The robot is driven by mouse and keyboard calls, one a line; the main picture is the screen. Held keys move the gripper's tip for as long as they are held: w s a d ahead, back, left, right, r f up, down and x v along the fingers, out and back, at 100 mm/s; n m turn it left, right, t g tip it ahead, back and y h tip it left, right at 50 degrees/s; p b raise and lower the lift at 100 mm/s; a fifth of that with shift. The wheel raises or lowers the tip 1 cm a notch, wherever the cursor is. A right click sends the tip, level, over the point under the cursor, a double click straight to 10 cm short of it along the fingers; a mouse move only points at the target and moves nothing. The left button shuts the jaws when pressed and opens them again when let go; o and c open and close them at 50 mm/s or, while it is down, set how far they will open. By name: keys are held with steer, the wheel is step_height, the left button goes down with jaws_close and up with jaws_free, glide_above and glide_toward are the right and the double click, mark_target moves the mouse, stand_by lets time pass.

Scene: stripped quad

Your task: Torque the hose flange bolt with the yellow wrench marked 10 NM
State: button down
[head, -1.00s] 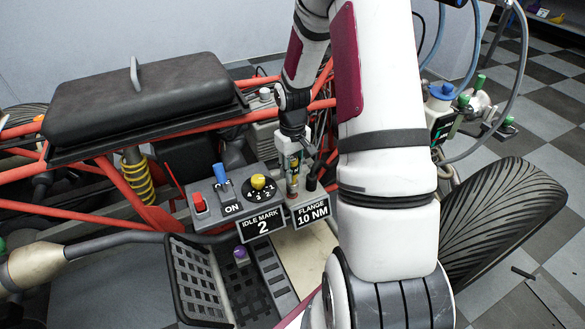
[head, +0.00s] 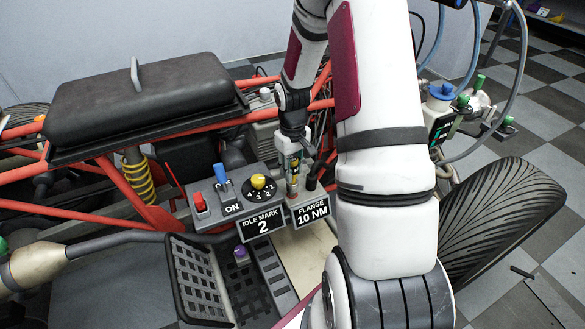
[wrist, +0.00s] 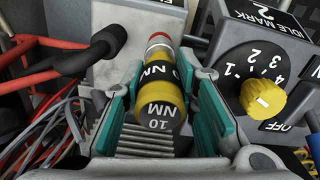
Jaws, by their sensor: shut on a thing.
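The yellow wrench marked 10 NM (wrist: 160,105) lies between the teal finger pads of my gripper (wrist: 160,112) in the wrist view, with a red band at its far end. My gripper is shut on it. In the head view my gripper (head: 292,160) points down just behind the FLANGE 10 NM label (head: 312,210), and only a small part of the wrench shows below it. I cannot tell whether the wrench still touches its holder. The hose flange bolt is not clearly visible.
A black-capped piece (wrist: 107,40) stands close beside the wrench. The control box with a yellow dial (wrist: 263,98), a blue switch (head: 222,174) and a red switch (head: 199,203) adjoins the holder. Red frame tubes (head: 130,190) and a black seat (head: 140,100) lie left.

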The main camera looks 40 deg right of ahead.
steer(key=shift+f, duration=0.1)
steer(key=shift+f+b, duration=0.85)
steer(key=shift+f, duration=0.35)
steer(key=shift+m, duration=2.3)
steer(key=shift+m, duration=1.2)
